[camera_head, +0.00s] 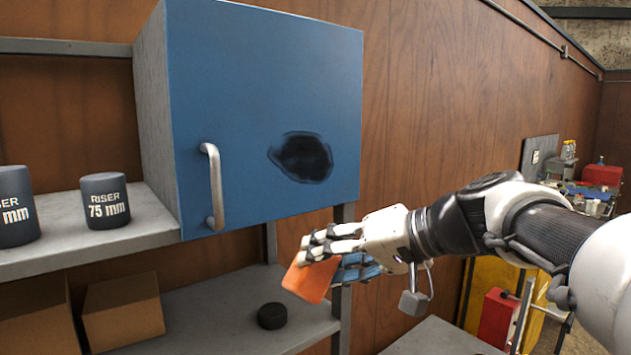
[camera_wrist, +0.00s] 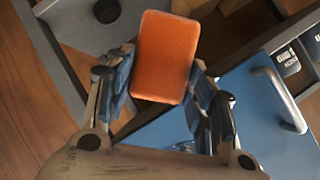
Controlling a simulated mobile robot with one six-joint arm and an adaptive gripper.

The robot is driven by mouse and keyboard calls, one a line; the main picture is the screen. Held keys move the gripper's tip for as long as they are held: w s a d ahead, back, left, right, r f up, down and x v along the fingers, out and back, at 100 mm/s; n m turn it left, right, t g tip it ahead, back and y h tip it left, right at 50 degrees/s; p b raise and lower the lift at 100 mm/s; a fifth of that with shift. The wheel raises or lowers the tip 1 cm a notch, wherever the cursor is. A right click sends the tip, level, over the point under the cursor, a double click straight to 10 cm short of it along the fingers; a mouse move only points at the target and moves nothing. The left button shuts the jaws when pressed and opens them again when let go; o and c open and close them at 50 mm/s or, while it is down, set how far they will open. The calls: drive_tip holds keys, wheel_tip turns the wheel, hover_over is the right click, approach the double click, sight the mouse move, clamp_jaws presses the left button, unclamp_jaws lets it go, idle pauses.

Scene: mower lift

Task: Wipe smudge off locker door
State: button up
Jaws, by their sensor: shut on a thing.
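The locker (camera_head: 262,75) has a shut blue door with a silver handle (camera_head: 214,187) at its left side. A dark, roughly oval smudge (camera_head: 303,158) marks the lower right part of the door. My gripper (camera_head: 322,248) is shut on an orange sponge (camera_head: 309,280), below the smudge and apart from the door as far as I can tell. In the wrist view, the orange sponge (camera_wrist: 165,56) sits between the two fingers. The blue door (camera_wrist: 250,110) and its handle (camera_wrist: 278,100) show there at the right, with the smudge not visible.
Two dark riser cylinders (camera_head: 105,200) stand on the grey shelf (camera_head: 140,228) left of the locker. The lower shelf (camera_head: 225,315) holds a black puck (camera_head: 271,316) and cardboard boxes (camera_head: 123,311). A cluttered bench with a red box (camera_head: 602,174) is at the far right.

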drive_tip(key=s+a+r+t+y+p, duration=0.1)
drive_tip(key=s+r, duration=0.1)
drive_tip(key=r, duration=0.5)
drive_tip(key=s+r+t+y+p, duration=0.1)
drive_tip(key=s+r, duration=0.1)
drive_tip(key=r, duration=0.6)
drive_tip(key=w+a+p, duration=0.2)
drive_tip(key=w+a, duration=0.1)
drive_tip(key=w, duration=0.2)
drive_tip(key=shift+w+a+p, duration=0.25)
drive_tip(key=shift+a+p, duration=0.05)
drive_tip(key=shift+p, duration=0.1)
drive_tip(key=shift+w+a+f, duration=0.1)
drive_tip(key=shift+w+a, duration=0.4)
drive_tip(key=shift+w, duration=0.3)
drive_tip(key=shift+w+d, duration=0.5)
drive_tip(key=shift+d, duration=0.3)
drive_tip(key=shift+w+d, duration=0.45)
drive_tip(key=shift+d, duration=0.35)
drive_tip(key=shift+w+d+p, duration=0.4)
drive_tip(key=shift+w+d, duration=0.65)
drive_tip(key=shift+d, duration=0.45)
drive_tip(key=shift+w+d+p, duration=0.4)
drive_tip(key=shift+w+d, duration=0.6)
drive_tip(key=shift+d, duration=0.45)
drive_tip(key=shift+w+d+p, duration=0.4)
drive_tip(key=shift+w+d, duration=0.65)
drive_tip(key=shift+d, duration=0.45)
drive_tip(key=shift+s+a, duration=0.1)
drive_tip(key=shift+a, duration=0.05)
